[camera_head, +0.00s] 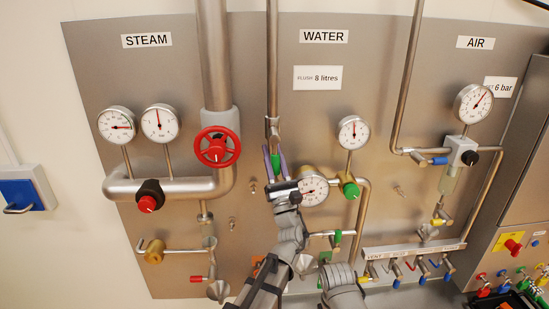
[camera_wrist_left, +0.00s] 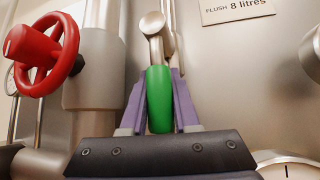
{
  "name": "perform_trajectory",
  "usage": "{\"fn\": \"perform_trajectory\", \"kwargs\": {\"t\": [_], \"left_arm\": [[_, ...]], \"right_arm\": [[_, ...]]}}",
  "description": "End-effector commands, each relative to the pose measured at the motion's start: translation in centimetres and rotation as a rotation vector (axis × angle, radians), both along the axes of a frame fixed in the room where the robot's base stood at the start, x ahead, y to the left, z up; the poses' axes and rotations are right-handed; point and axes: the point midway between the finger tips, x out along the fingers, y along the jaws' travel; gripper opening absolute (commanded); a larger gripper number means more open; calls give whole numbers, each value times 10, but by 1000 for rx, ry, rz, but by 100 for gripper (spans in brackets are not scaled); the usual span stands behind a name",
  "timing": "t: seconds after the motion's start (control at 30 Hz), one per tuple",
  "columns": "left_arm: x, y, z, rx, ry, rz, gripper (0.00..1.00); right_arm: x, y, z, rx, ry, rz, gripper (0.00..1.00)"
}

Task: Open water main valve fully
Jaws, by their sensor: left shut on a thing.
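The water main valve (camera_head: 272,128) sits on the pipe under the WATER label, and its round metal body (camera_wrist_left: 153,24) shows at the top of the left wrist view. Its green lever handle (camera_wrist_left: 159,100) points down from the body, roughly in line with the pipe. My left gripper (camera_head: 274,160) is shut on the green handle. In the left wrist view, the purple fingers of the gripper (camera_wrist_left: 160,92) lie on both sides of it. My right gripper is not seen.
A red handwheel (camera_head: 217,147) on the steam pipe is close to the left of my gripper. A pressure gauge (camera_head: 313,189) and a green knob (camera_head: 350,190) are close to its right. A "FLUSH 8 litres" sign (camera_head: 318,78) is above right.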

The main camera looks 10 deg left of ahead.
Motion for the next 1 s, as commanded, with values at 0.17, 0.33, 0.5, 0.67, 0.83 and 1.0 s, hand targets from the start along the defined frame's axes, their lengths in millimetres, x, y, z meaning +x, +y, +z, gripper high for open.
{"fn": "perform_trajectory", "kwargs": {"t": [0.17,0.33,0.5,0.67,0.83,1.0], "left_arm": [[-1,2,1,40,6,2,0],[0,3,1,50,8,3,0],[0,3,1,52,9,4,0],[0,3,1,52,9,4,30],[0,3,1,49,10,3,49],[0,3,1,48,9,1,59]], "right_arm": [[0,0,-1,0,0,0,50],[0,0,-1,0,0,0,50],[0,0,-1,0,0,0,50],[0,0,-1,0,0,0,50],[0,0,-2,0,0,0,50],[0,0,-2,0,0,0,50]]}}
